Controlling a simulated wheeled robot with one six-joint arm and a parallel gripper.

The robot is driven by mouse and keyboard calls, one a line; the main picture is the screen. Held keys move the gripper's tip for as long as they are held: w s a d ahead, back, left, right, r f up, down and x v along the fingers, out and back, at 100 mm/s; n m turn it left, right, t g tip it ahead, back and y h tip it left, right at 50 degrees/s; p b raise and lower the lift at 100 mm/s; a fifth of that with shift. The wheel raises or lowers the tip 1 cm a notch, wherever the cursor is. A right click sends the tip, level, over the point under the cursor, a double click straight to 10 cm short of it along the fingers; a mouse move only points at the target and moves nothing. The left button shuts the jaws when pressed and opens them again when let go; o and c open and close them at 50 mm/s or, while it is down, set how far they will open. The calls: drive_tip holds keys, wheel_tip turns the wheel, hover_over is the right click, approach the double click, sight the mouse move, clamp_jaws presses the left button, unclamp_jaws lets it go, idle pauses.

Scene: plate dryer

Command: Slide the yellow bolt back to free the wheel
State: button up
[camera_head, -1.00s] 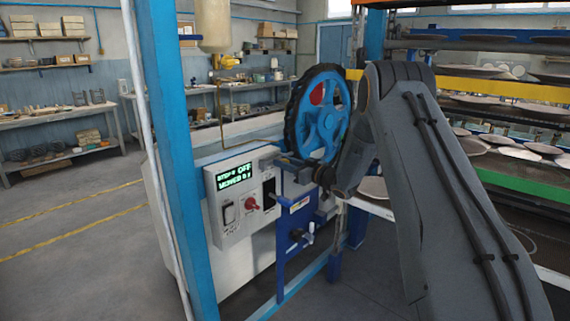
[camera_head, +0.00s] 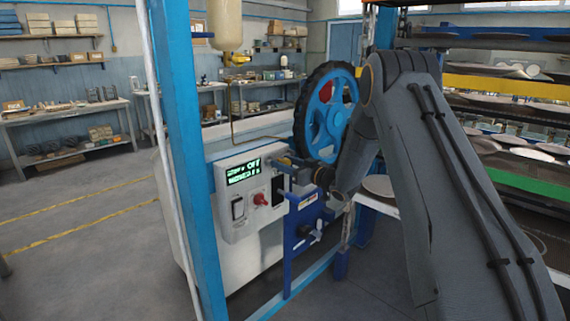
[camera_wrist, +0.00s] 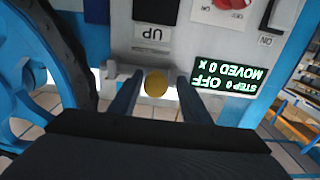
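The yellow bolt shows in the wrist view as a round yellow end (camera_wrist: 155,83) in front of a grey bracket (camera_wrist: 120,72). My gripper (camera_wrist: 157,78) is open, with one dark finger on each side of the yellow end and a gap showing on both sides. In the head view my gripper (camera_head: 290,163) is at the upper right of the control box, and the bolt cannot be made out there. The wheel (camera_head: 327,115), blue with a dark rim, stands just behind and right of my gripper. It also shows at the left of the wrist view (camera_wrist: 22,100).
The white control box (camera_head: 236,208) has a green display (camera_head: 243,172) reading STEP 0, OFF, MOVED 0. A blue post (camera_head: 185,150) stands left of it. A rack with plates (camera_head: 510,100) is at the right. The floor at the left (camera_head: 80,240) is clear.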

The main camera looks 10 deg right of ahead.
drive_tip(key=b+v, duration=0.2)
drive_tip(key=v, duration=0.6)
drive_tip(key=shift+w, duration=0.1)
drive_tip(key=s+f+m+g+h, duration=0.2)
drive_tip(key=s+f+g+h, duration=0.1)
drive_tip(key=s, duration=1.1)
drive_tip(key=s+a+f+m+g+h, duration=0.1)
drive_tip(key=s+f+m+g+h, duration=0.1)
drive_tip(key=s, duration=1.1)
drive_tip(key=s+f+m+g+h, duration=0.3)
drive_tip(key=s+g, duration=0.5)
drive_tip(key=s, duration=0.6)
drive_tip(key=f+h, duration=0.1)
drive_tip(key=h, duration=0.1)
drive_tip(key=shift+s+a+h+b, duration=0.15)
drive_tip(key=shift+s+h+b, duration=0.15)
drive_tip(key=shift+c, duration=0.5)
